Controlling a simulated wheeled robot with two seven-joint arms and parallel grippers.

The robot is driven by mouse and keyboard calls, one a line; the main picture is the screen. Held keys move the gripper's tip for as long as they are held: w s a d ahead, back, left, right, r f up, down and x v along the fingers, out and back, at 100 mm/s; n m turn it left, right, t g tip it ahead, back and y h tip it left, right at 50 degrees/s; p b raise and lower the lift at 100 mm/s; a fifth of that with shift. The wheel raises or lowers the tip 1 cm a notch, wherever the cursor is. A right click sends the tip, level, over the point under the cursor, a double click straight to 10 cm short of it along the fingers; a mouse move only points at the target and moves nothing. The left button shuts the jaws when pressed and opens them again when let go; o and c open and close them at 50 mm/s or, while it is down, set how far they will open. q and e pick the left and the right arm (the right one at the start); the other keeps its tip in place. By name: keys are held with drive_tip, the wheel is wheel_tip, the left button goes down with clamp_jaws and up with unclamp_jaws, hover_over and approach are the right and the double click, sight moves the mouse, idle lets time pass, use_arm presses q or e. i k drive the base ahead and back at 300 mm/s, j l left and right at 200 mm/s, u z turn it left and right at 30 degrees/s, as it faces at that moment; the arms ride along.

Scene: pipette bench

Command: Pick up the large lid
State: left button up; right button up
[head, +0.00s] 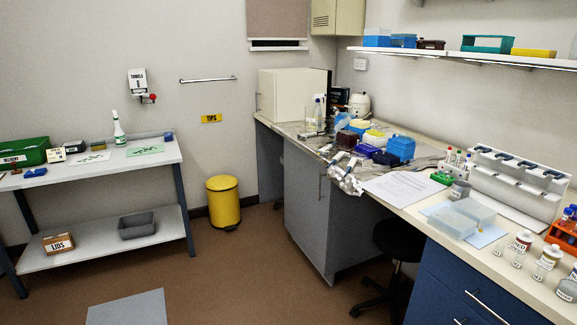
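No thing that I can surely name as the large lid shows in the head view. A brown box marked "LIDS" (59,244) stands on the lower shelf of the white table at the left; its contents cannot be made out. Clear plastic boxes (462,217) stand on the right bench, and I cannot tell whether a lid is on them. Neither of my grippers is in view.
The white table (150,152) at the left bears a green bin (24,152) and a spray bottle (118,130). A grey tray (137,225) is on its lower shelf. A yellow bin (223,203) and a black stool (392,250) stand on the floor. The floor between is mostly clear.

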sight(450, 222)
drive_tip(key=i+z, duration=0.1)
drive_tip(key=i, duration=0.45)
drive_tip(key=i+j+z, duration=0.1)
drive_tip(key=i, duration=0.45)
drive_tip(key=i+j+z, duration=0.1)
drive_tip(key=i, duration=0.45)
drive_tip(key=i+j+z, duration=0.1)
drive_tip(key=i, duration=0.45)
drive_tip(key=i+j+z, duration=0.4)
drive_tip(key=i, duration=0.25)
drive_tip(key=j+z, duration=0.1)
drive_tip(key=z, duration=2.2)
drive_tip(key=u, duration=2.35)
drive_tip(key=i+j+z, duration=0.15)
drive_tip(key=z, duration=0.25)
drive_tip(key=i+j+z, duration=0.15)
drive_tip(key=j+z, duration=0.25)
drive_tip(key=l, duration=0.1)
